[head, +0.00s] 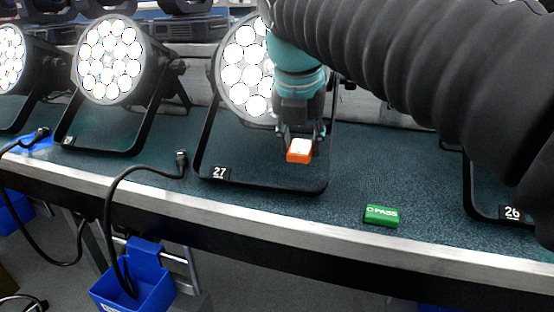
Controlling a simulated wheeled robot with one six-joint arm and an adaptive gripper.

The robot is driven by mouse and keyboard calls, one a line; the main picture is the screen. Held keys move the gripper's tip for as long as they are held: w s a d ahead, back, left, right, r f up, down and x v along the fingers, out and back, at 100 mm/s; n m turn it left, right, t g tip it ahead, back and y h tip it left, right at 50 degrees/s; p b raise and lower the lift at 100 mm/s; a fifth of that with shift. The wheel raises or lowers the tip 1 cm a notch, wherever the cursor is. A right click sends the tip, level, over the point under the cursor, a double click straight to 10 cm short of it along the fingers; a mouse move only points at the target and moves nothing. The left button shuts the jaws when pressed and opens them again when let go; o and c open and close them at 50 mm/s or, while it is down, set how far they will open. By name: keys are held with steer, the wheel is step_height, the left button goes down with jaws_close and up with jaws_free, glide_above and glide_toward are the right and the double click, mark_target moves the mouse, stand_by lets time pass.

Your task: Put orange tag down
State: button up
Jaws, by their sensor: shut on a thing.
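The orange tag (298,156) is a small orange block with a white top face. My gripper (301,138) points down and is shut on it, in front of the lit par can (240,75) on the stand numbered 27 (219,174). The tag shows inside the outline of that stand's frame. I cannot tell whether its underside touches the dark green bench top (362,165). My arm covers the right part of that par can.
A green PASS tag (382,216) lies near the bench's front edge, right of stand 27. Stand 26 (511,213) is at the right, partly behind my arm. Another lit par can (109,60) stands left. Black cables (143,168) cross the edge; a blue bin (134,285) hangs below.

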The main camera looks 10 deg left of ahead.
glide_above(262, 177)
steer(key=s, duration=0.1)
steer(key=f, duration=0.7)
steer(key=shift+s, duration=0.2)
steer(key=shift+f+b, duration=0.7)
steer(key=shift+f, duration=1.25)
steer(key=shift+f, duration=0.2)
steer(key=o, duration=0.9)
steer(key=shift+o, duration=0.2)
steer(key=shift+r, duration=0.1)
steer(key=p+v, duration=0.2)
steer(key=v, duration=1)
steer(key=shift+r, duration=0.1)
